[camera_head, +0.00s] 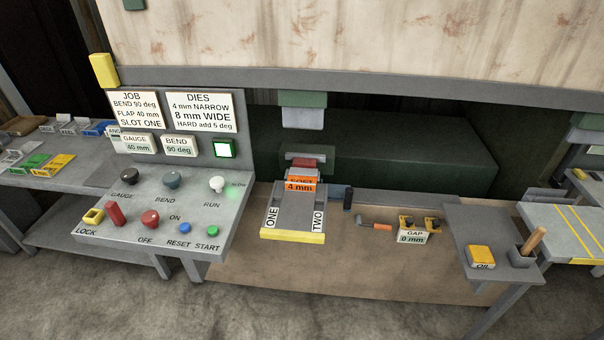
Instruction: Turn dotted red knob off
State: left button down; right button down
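A round red knob (150,218) sits on the sloped grey control panel (190,245), between the label ON at its right and OFF below it. Dots on it are too small to make out, and I cannot tell which way it is turned. A taller red handle (115,213) stands just left of it, beside a yellow block (94,216) above the label LOCK. Neither of my grippers shows in this view.
The panel also has a dark GAUGE knob (124,174), a BEND knob (172,180), a white RUN knob (217,184), and blue (184,228) and green (213,231) buttons. A green light glows near RUN. A die stand (292,236) stands to the right.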

aim_at(150, 218)
jog(key=u, duration=1.25)
